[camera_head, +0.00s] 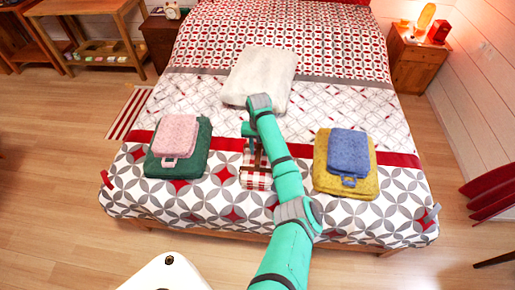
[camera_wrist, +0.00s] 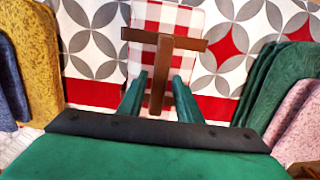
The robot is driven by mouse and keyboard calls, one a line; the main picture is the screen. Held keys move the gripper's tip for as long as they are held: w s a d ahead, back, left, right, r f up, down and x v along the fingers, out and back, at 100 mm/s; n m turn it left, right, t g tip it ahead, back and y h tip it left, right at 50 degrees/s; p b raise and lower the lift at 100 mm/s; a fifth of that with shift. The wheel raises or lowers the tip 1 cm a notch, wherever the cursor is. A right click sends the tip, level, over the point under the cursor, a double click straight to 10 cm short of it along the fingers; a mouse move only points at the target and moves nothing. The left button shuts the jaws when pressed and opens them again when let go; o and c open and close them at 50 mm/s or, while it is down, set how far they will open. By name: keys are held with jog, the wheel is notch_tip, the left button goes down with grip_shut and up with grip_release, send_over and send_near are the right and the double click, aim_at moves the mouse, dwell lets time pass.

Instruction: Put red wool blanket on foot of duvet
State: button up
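A folded red-and-white checked blanket (camera_head: 256,179) lies on the foot end of the patterned duvet (camera_head: 215,205), between two folded stacks. It is partly hidden by my arm in the head view. The wrist view shows this checked blanket (camera_wrist: 193,20) with a brown T-shaped strap or handle (camera_wrist: 163,45) on it. My gripper (camera_wrist: 160,80) is over the blanket, its two green fingers apart on either side of the brown stem, with gaps visible. In the head view my gripper (camera_head: 252,140) is at the blanket's far end. I cannot tell whether the fingers touch the blanket.
Left is a green folded blanket (camera_head: 200,160) with a pink one (camera_head: 176,135) on top. Right is a yellow one (camera_head: 325,178) with a blue one (camera_head: 349,153) on top. A white folded piece (camera_head: 262,70) lies farther up the bed. Nightstands flank the bed.

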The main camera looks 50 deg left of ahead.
jog(key=shift+r, duration=0.1)
notch_tip(320, 180, up, 12)
dwell(0.8)
dwell(0.3)
